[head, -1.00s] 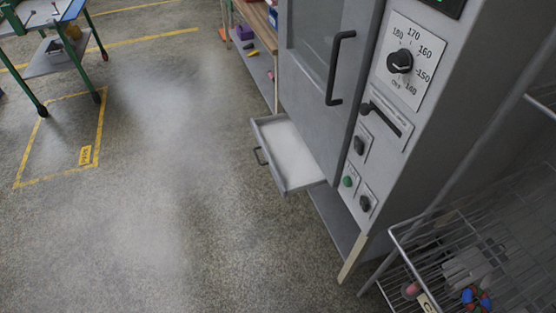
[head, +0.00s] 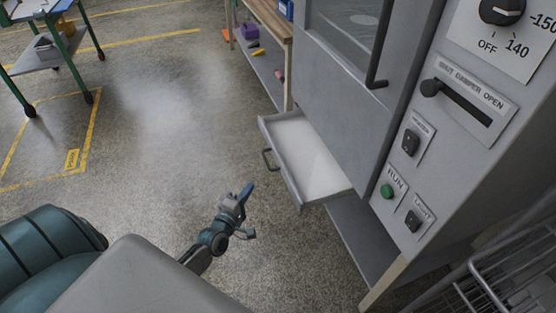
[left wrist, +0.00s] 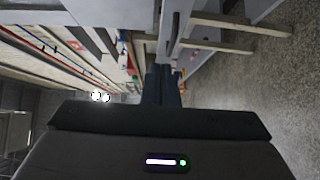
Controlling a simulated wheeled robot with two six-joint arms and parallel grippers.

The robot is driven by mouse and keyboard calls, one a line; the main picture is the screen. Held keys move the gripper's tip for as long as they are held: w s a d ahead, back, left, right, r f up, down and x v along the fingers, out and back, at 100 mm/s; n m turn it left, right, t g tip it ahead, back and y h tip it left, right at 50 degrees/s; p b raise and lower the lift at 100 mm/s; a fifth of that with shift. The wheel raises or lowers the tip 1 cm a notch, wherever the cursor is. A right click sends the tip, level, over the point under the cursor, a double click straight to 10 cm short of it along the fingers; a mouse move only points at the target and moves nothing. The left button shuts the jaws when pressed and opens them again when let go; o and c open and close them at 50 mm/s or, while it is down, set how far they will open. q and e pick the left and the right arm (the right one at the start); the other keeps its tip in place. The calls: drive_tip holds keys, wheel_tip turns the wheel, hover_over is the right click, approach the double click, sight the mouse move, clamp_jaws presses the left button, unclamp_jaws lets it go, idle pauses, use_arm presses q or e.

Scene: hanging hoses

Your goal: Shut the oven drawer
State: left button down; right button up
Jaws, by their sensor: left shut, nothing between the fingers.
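The oven drawer (head: 318,150) is a shallow grey tray with a pale inside, pulled out from below the door of the grey oven (head: 345,110). Its dark handle (head: 268,160) is on the front, facing left. My left gripper (head: 246,191) is shut and empty, held in front of and below the drawer in the head view, apart from it. In the left wrist view its closed dark fingers (left wrist: 161,86) point toward grey panels, and I cannot tell which panel is the drawer. My right gripper is out of view.
A wooden bench (head: 270,25) with a lower shelf stands left of the oven. A wire rack (head: 500,285) is at the lower right. A green-legged cart (head: 50,58) stands far left. The floor in front of the drawer is clear.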

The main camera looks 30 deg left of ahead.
sight(269, 168)
use_arm(q)
drive_tip(key=w, duration=0.7)
drive_tip(key=w+b, duration=0.1)
drive_tip(key=w, duration=0.3)
drive_tip(key=shift+w+d, duration=0.2)
drive_tip(key=shift+d, duration=0.2)
drive_tip(key=shift+w+d, duration=0.45)
drive_tip(key=shift+w, duration=0.05)
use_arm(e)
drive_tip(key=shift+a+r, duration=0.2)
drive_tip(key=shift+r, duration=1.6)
use_arm(q)
drive_tip(key=shift+w+d, duration=0.2)
drive_tip(key=shift+d, duration=0.05)
drive_tip(key=w+d, duration=0.3)
drive_tip(key=w, duration=0.1)
drive_tip(key=w+d+b, duration=0.1)
drive_tip(key=w+d, duration=0.3)
drive_tip(key=w+d+b, duration=0.1)
drive_tip(key=w+d, duration=0.2)
drive_tip(key=w, duration=0.1)
drive_tip(key=shift+w+d, duration=0.55)
drive_tip(key=shift+w, duration=0.05)
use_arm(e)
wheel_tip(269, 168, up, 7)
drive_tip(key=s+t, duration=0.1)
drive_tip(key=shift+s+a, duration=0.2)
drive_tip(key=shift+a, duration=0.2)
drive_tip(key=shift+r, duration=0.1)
